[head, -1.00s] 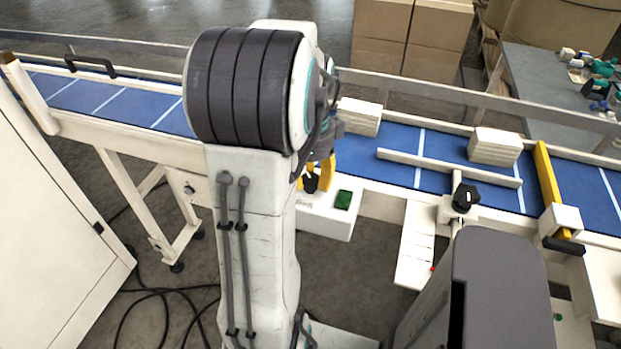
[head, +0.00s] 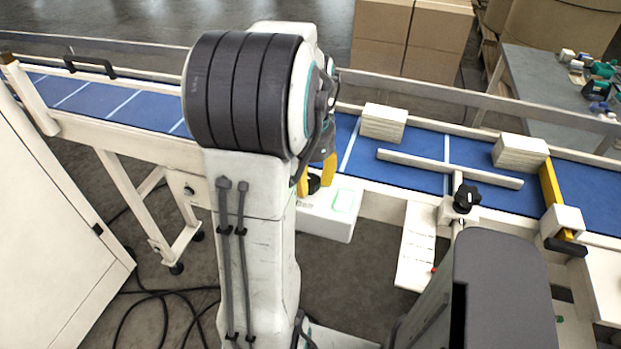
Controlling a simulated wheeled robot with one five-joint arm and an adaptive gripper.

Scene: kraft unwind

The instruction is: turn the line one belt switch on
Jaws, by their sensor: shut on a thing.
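The white switch box (head: 322,224) is fixed to the near side of the conveyor, just right of my arm. Its black knob (head: 314,185) shows only in part between the yellow fingers of my gripper (head: 317,181). My gripper is shut on the knob, with a finger on either side. The indicator (head: 343,201) on the box top, right of the knob, is lit pale green. My arm hides the rest of the gripper and part of the box. The blue belt (head: 430,177) carries two white stacks, one near (head: 384,122) and one farther right (head: 520,151).
A guide bar (head: 450,170) with a black clamp knob (head: 467,198) crosses over the belt. A yellow bar (head: 551,185) spans it farther right. Cardboard boxes (head: 410,40) stand behind. A white cabinet (head: 50,220) is at left, with black cables on the floor.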

